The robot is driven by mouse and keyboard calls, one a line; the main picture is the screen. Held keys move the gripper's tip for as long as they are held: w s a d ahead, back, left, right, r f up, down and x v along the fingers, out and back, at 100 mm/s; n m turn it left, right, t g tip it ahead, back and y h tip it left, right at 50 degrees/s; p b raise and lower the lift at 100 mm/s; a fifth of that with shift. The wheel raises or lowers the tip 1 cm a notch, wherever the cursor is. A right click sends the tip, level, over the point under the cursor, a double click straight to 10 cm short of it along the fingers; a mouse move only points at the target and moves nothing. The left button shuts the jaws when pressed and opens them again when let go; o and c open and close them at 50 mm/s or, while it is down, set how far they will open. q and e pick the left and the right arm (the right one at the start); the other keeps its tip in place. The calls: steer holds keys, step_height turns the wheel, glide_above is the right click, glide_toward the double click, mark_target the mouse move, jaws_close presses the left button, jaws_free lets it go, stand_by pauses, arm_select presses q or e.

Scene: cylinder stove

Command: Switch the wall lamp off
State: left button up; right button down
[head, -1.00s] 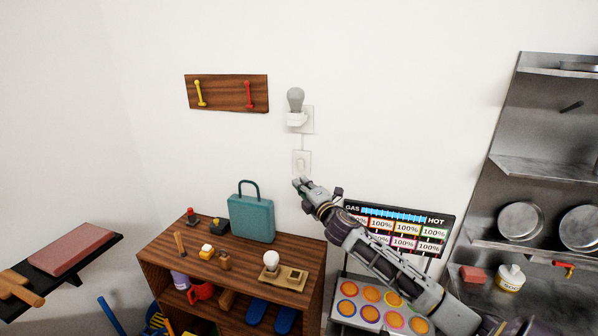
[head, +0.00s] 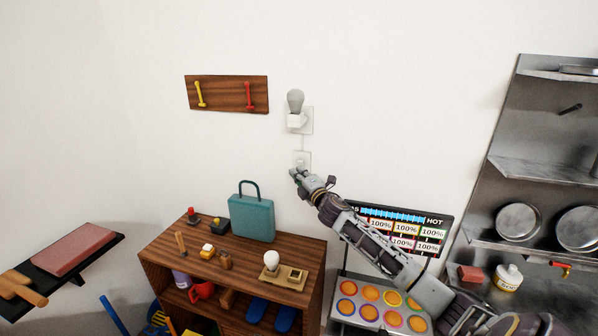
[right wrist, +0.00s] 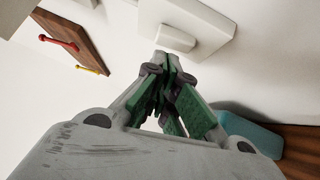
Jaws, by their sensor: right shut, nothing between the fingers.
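The wall lamp (head: 295,103) is a bulb in a white socket on the white wall; it looks grey, with no clear glow. A thin cord runs down from it to a white wall switch (head: 302,157). My right gripper (head: 295,174) is shut and empty at the lower part of the switch, hiding some of it. In the right wrist view the green-padded fingertips (right wrist: 164,62) are together just below the switch's raised rocker (right wrist: 175,38). I cannot tell whether they touch it. My left gripper is not in view.
A wooden rack (head: 227,94) with yellow and red hooks hangs left of the lamp. Below stands a wooden shelf (head: 170,252) with a teal case (head: 252,218) and small items. A GAS/HOT panel (head: 437,222) and metal shelving (head: 500,175) are to the right.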

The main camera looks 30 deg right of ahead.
steer(key=shift+w+d+r, duration=0.1)
steer(key=shift+w+d, duration=0.25)
steer(key=shift+d, duration=0.1)
